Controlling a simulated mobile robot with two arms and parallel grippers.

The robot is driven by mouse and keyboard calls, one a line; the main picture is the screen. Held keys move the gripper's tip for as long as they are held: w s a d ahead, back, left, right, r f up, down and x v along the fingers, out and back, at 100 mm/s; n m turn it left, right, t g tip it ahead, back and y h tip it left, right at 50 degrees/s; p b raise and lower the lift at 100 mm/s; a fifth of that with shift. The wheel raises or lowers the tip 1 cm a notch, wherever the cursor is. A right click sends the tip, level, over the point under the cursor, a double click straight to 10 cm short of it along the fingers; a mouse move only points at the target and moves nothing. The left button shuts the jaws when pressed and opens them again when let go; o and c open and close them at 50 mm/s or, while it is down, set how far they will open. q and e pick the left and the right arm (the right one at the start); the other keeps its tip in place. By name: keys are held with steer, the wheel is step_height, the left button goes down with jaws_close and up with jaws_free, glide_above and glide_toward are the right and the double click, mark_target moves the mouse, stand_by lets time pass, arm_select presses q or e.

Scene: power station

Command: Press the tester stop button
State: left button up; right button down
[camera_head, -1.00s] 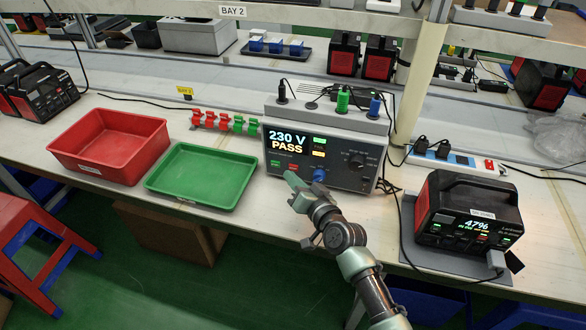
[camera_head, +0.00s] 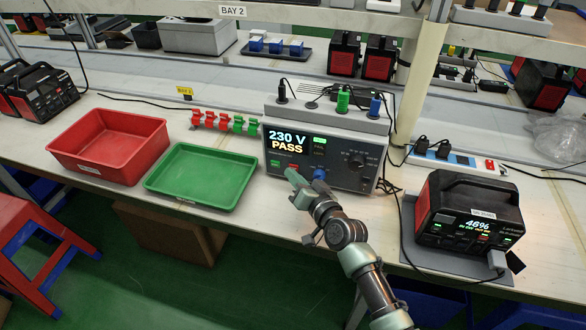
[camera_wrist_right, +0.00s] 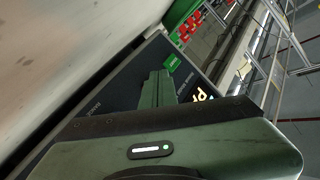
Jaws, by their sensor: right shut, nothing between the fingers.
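The grey tester (camera_head: 340,172) stands on the bench, and its display (camera_head: 285,141) reads "230 V PASS". Below the display are a green button (camera_head: 275,163) and a red button (camera_head: 294,166), which I take for the stop button. My right gripper (camera_head: 291,174) is shut and empty, its tips at the front panel by the red button, partly covering it. I cannot tell whether they touch it. In the right wrist view the shut fingers (camera_wrist_right: 156,88) lie over the dark panel, with the green button (camera_wrist_right: 172,62) just past the tips. My left gripper is out of view.
A blue knob (camera_head: 320,174) is close to the right of my fingers. A green tray (camera_head: 202,197) and a red bin (camera_head: 110,165) stand to the left. A power station (camera_head: 468,215) reading 46% stands on the right, with cables between.

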steer(key=shift+s+a+p, duration=0.15)
steer(key=shift+s+p, duration=0.15)
steer(key=shift+s, duration=0.2)
steer(key=shift+s+a+r+p, duration=0.1)
steer(key=shift+s+a+p, duration=0.1)
steer(key=shift+s+p, duration=0.25)
steer(key=s+p, duration=0.1)
steer(key=s+a, duration=0.1)
steer(key=s, duration=0.1)
steer(key=shift+s+p, duration=0.2)
steer(key=shift+p, duration=0.2)
steer(key=shift+s+a, duration=0.25)
steer(key=shift+s, duration=0.45)
